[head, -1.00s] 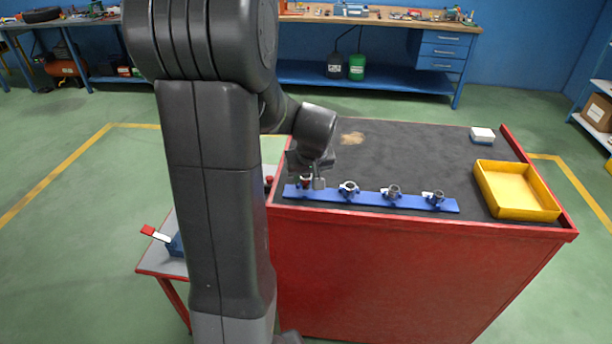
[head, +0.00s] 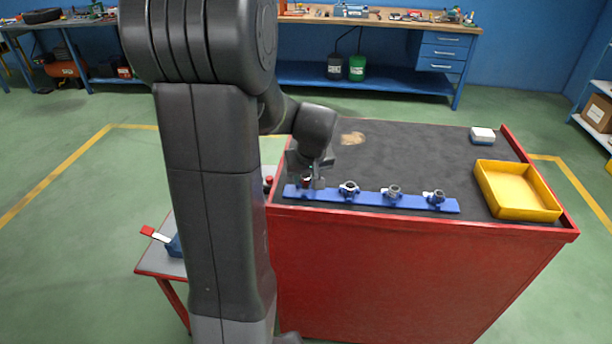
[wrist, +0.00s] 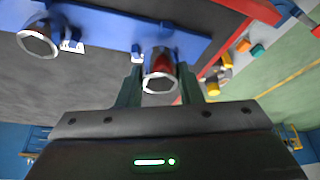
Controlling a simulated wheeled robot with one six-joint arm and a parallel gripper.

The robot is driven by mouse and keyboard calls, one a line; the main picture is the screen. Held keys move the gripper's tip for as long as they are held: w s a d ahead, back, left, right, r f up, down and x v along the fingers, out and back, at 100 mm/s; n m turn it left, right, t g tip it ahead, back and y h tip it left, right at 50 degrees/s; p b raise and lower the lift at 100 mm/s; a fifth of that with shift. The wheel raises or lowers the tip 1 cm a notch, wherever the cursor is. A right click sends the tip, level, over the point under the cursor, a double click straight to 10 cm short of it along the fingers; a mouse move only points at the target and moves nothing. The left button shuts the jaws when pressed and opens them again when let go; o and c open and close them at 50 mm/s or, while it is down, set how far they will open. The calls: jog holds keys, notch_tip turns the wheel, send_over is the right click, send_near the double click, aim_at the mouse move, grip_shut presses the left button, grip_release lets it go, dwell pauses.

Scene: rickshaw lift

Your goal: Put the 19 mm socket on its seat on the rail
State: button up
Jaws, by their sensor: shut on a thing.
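My gripper (head: 311,182) is shut on a metal socket with a red band (wrist: 160,70). In the wrist view the socket is between the two fingers, its open end facing the camera. The gripper and socket are at the left end of the blue rail (head: 372,199), which lies along the front of the cart top; the rail also shows in the wrist view (wrist: 115,28). The fingers partly hide the socket in the head view, and I cannot tell whether it is fully down on its seat. A neighbouring socket (wrist: 38,40) stands on the rail.
Three other sockets stand along the rail, at its middle left (head: 348,188), middle right (head: 393,191) and right (head: 434,197). A yellow tray (head: 485,191) is at the right, with a small white box (head: 482,135) behind it. The black mat behind the rail is mostly clear.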

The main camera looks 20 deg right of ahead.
jog(key=shift+f+b, duration=0.7)
jog(key=shift+b, duration=0.1)
dwell(0.5)
